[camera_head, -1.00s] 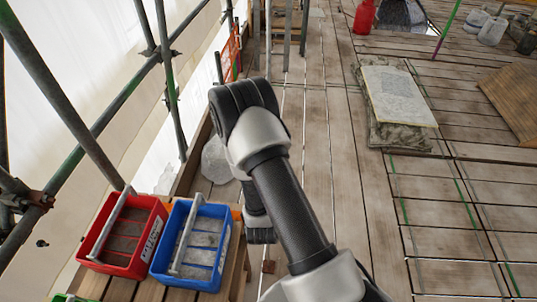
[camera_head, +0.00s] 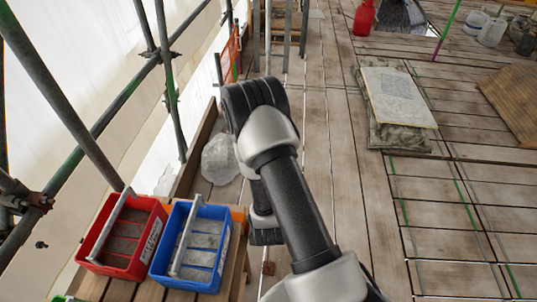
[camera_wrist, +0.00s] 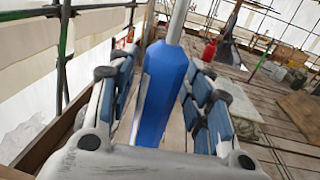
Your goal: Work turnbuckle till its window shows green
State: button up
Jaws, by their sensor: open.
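In the wrist view a blue faceted body (camera_wrist: 162,92) with a grey rod (camera_wrist: 178,22) rising from its top stands between the fingers of my gripper (camera_wrist: 161,62). It looks like the turnbuckle, but I cannot be sure. The fingers are open, one on each side of it, and I cannot tell whether either touches it. No green window shows on the side I see, and its lower end is hidden by my gripper. In the head view my arm hides the gripper and I cannot make out the blue body.
A red tray (camera_head: 122,250) and a blue tray (camera_head: 203,263), both with handles, stand on a wooden bench at lower left. Scaffold poles line the left side. A pale slab (camera_head: 397,97) lies on the planks at right. A red can (camera_head: 364,17) stands far back.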

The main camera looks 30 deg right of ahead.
dwell(0.3)
notch_tip(320, 180, up, 10)
jog(key=shift+f, duration=0.1)
dwell(0.5)
dwell(0.4)
